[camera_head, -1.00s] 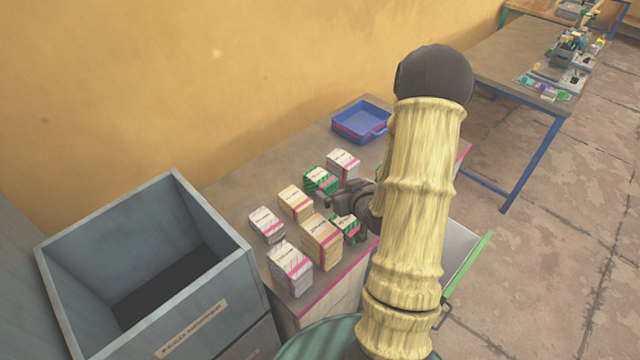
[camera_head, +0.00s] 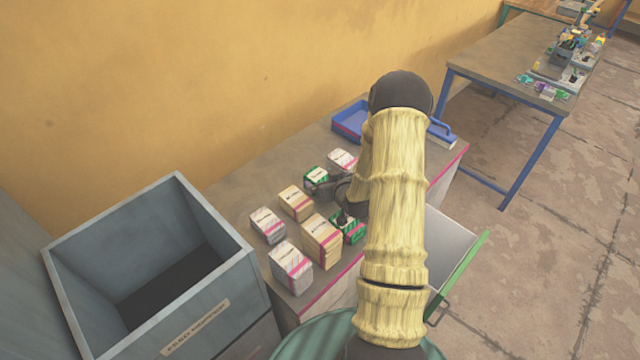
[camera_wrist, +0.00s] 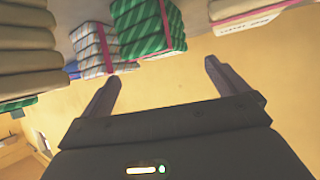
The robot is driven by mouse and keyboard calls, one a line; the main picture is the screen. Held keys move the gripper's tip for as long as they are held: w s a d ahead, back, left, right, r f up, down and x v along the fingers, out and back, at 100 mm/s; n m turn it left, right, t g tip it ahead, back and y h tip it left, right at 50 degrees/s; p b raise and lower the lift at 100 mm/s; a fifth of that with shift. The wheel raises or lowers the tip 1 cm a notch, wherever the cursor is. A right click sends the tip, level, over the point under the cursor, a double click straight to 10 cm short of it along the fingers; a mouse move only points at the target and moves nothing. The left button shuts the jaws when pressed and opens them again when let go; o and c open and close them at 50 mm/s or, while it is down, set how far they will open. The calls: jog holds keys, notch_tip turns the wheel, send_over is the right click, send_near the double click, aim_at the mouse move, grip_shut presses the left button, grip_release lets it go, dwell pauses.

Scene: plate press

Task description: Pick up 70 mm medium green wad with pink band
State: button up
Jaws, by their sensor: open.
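Two green wads with pink bands stand among the wads on the bench. One green wad (camera_head: 316,176) is at the back and one (camera_head: 353,230) is nearer the front edge; labels are too small to read, so I cannot tell which is 70 mm. My gripper (camera_head: 330,200) is open and empty beside them, partly hidden by my arm. In the wrist view, a green striped wad with a pink band (camera_wrist: 145,28) is just beyond my open gripper (camera_wrist: 161,74), apart from the fingers. A white striped wad (camera_wrist: 95,45) is beside it.
Tan wads (camera_head: 320,240) and white wads (camera_head: 290,268) stand close by on the bench (camera_head: 240,195). A deep grey bin (camera_head: 150,270) is at left. A blue tray (camera_head: 346,122) is at the back. An open drawer (camera_head: 450,250) juts out at right.

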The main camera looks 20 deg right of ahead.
aim_at(321, 178)
jog(key=shift+f+p+x, duration=0.15)
jog(key=shift+p+x, duration=0.35)
jog(key=shift+x, duration=0.8)
jog(key=shift+f+p+x, duration=0.2)
jog(key=shift+p+x, duration=0.25)
jog(key=shift+x, duration=0.85)
jog(key=shift+s+a, duration=0.1)
jog(key=shift+s, duration=0.05)
jog(key=c, duration=1.4)
